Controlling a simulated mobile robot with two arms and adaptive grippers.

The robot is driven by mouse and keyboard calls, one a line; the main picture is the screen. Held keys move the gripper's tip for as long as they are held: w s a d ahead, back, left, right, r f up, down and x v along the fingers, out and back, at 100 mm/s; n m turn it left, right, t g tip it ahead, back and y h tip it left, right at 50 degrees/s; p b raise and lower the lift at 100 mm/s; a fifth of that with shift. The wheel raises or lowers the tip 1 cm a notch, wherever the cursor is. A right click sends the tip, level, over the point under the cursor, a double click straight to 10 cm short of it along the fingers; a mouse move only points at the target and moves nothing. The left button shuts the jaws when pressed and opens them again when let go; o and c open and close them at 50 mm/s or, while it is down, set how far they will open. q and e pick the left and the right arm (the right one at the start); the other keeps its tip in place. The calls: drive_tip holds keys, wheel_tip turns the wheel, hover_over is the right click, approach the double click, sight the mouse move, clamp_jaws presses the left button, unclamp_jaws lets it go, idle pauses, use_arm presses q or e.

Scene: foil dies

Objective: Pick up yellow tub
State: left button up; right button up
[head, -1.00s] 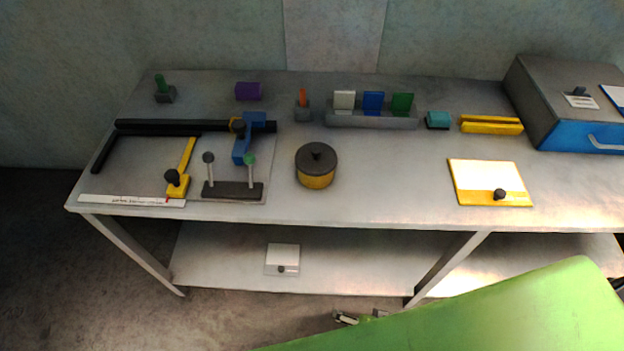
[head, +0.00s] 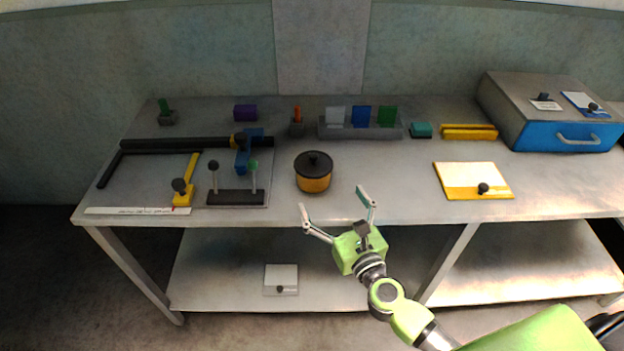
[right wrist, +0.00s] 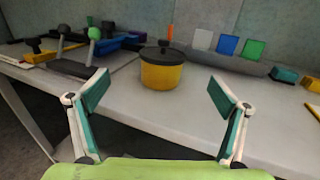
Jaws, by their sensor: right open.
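The yellow tub (head: 313,181) is round with a black lid and a dark knob. It stands upright on the grey table, near the front edge and left of centre. In the right wrist view the tub (right wrist: 161,76) lies ahead, between the two fingers and beyond their tips. My right gripper (head: 338,199) is open and empty at the table's front edge, just short of the tub and a little to its right. In the right wrist view my right gripper (right wrist: 162,92) shows both teal finger pads spread wide. My left gripper is not in view.
Left of the tub stands a dark bar with two knobbed posts (head: 236,197). Behind it are an orange-topped grey block (head: 297,127) and a grey rack (head: 361,132) with coloured plates. A yellow-edged board (head: 473,181) lies to the right.

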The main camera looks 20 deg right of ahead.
sight(314, 164)
drive_tip(key=shift+w+d+r, duration=0.1)
drive_tip(key=shift+w+r, duration=0.05)
drive_tip(key=shift+w, duration=0.25)
drive_tip(key=w, duration=0.5)
drive_tip(key=w+p, duration=0.1)
drive_tip(key=w, duration=0.1)
drive_tip(key=shift+w+a, duration=0.25)
drive_tip(key=shift+w, duration=0.1)
drive_tip(key=shift+w+f, duration=0.2)
drive_tip(key=shift+w, duration=1.2)
drive_tip(key=shift+w+f, duration=0.15)
drive_tip(key=shift+w, duration=1.25)
drive_tip(key=shift+s, duration=0.1)
drive_tip(key=c, duration=1.2)
